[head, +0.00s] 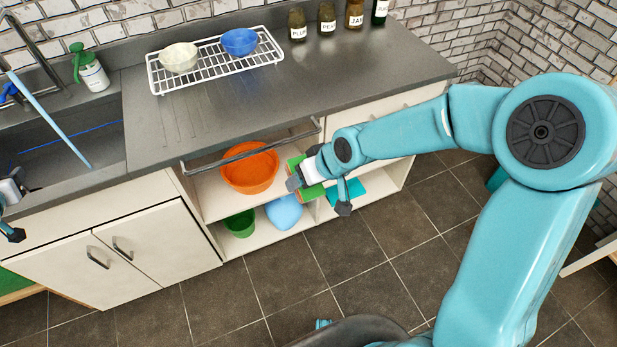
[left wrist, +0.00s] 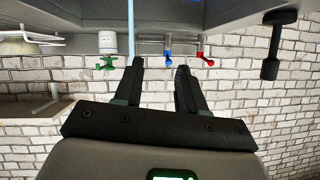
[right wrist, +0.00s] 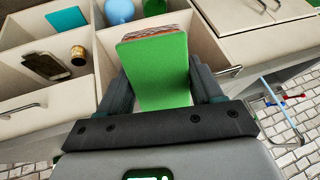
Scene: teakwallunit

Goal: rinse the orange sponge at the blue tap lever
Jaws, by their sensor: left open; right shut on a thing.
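My right gripper (head: 318,190) is shut on a block-like sponge (right wrist: 155,72) with a green face and an orange-brown edge. It holds it in front of the open lower shelves, beside an orange bowl. The blue tap lever (head: 8,92) is at the far left by the sink. It shows in the left wrist view (left wrist: 168,58), next to a red lever (left wrist: 205,55). My left gripper (left wrist: 161,68) is open and empty, with the blue lever seen between and beyond its fingers; whether they touch is unclear. Only a little of it shows at the head view's left edge.
A light blue rod (head: 50,120) slants across the sink (head: 70,150). A green-topped spray bottle (head: 90,72) stands behind it. A rack (head: 215,62) with two bowls and several jars stand on the counter. The orange bowl (head: 250,168) and a metal rail (head: 250,148) are close to my right gripper.

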